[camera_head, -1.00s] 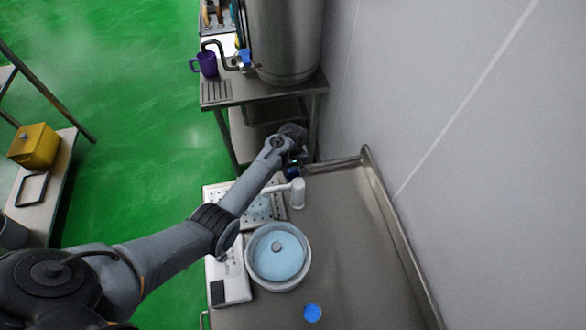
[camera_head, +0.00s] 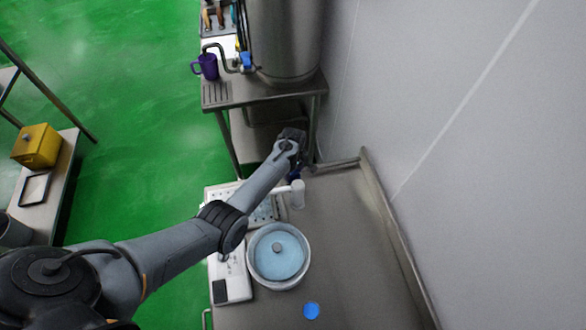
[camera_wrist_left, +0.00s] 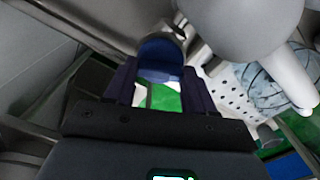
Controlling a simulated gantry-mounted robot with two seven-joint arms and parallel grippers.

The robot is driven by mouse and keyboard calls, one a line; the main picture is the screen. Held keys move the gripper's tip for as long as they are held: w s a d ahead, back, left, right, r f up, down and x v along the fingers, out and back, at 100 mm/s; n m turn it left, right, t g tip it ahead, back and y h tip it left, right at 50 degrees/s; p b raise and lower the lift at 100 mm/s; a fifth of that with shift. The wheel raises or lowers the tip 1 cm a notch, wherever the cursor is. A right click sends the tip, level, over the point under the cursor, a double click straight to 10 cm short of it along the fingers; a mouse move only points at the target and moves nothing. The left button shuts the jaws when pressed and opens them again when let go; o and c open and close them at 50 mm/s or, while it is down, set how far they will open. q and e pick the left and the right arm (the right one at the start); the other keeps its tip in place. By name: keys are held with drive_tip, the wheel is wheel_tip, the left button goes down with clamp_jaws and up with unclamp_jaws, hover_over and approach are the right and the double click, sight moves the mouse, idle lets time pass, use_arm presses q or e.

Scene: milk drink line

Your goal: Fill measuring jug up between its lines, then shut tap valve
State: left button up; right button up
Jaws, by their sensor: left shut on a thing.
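My left arm reaches across the counter. Its gripper (camera_head: 294,173) is beside the white tap (camera_head: 298,194), mostly hidden by my wrist. In the left wrist view my gripper (camera_wrist_left: 161,75) is shut on a blue handle (camera_wrist_left: 160,50), which looks like the tap valve. The tap's white body and spout (camera_wrist_left: 292,75) are to the right. Below the spout, a clear bluish vessel with dark lines (camera_wrist_left: 262,88), apparently the measuring jug, stands at a white perforated tray. It is partly hidden by my forearm in the head view (camera_head: 264,208). Its fill level cannot be read. My right gripper is not in view.
A round pot with a light-blue top (camera_head: 279,255) stands in front of the tap. A blue disc (camera_head: 311,311) lies on the counter. Behind are a steel tank (camera_head: 285,40) and a purple mug (camera_head: 207,67). A wall bounds the right; the counter's right part is clear.

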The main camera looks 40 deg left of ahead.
use_arm(q)
drive_tip(key=n, duration=0.3)
drive_tip(key=shift+n, duration=0.9)
drive_tip(key=o, duration=1)
drive_tip(key=shift+o, duration=0.2)
drive_tip(key=shift+r+p, duration=0.45)
drive_tip(key=shift+r, duration=0.05)
wheel_tip(320, 180, up, 10)
drive_tip(key=p, duration=0.1)
drive_tip(key=shift+p, duration=0.4)
